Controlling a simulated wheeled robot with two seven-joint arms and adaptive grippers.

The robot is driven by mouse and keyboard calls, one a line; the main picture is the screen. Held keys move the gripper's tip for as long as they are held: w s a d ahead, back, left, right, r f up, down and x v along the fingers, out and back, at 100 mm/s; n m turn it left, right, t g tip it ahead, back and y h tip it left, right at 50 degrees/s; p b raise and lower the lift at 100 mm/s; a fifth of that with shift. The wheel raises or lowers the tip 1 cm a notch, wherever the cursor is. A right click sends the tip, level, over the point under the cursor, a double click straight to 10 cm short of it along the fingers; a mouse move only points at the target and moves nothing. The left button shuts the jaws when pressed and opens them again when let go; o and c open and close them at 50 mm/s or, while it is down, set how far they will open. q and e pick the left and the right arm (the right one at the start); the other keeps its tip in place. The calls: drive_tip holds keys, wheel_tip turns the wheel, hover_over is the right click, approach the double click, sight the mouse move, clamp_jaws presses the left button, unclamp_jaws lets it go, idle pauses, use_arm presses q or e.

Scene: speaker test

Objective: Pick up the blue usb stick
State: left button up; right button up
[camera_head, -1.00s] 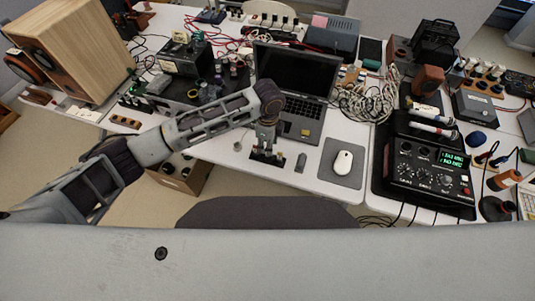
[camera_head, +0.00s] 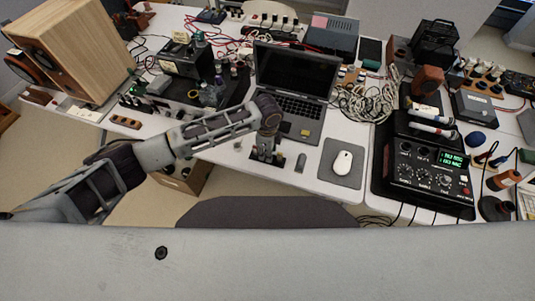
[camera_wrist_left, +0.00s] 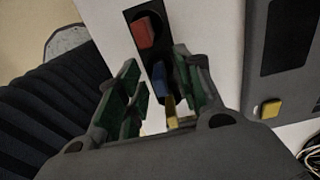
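The blue usb stick (camera_wrist_left: 160,82) stands in a dark holder strip (camera_wrist_left: 155,62), between a red stick (camera_wrist_left: 143,33) and a yellow stick (camera_wrist_left: 171,107) in the left wrist view. My left gripper (camera_wrist_left: 157,70) is open, with a green-padded finger on each side of the blue stick; I see no clear contact. In the head view my left gripper (camera_head: 265,150) is over the holder (camera_head: 256,156) at the front of the table and hides most of the sticks. My right gripper is not in view.
The laptop (camera_head: 292,80) is just behind the gripper, with a yellow piece (camera_wrist_left: 270,108) on it. A small dark upright object (camera_head: 300,162) and a mouse (camera_head: 343,163) on a grey pad stand to the right. The white table's front edge is close.

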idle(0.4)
use_arm(q)
drive_tip(key=c, duration=0.7)
clamp_jaws()
wheel_tip(320, 180, up, 10)
idle(0.6)
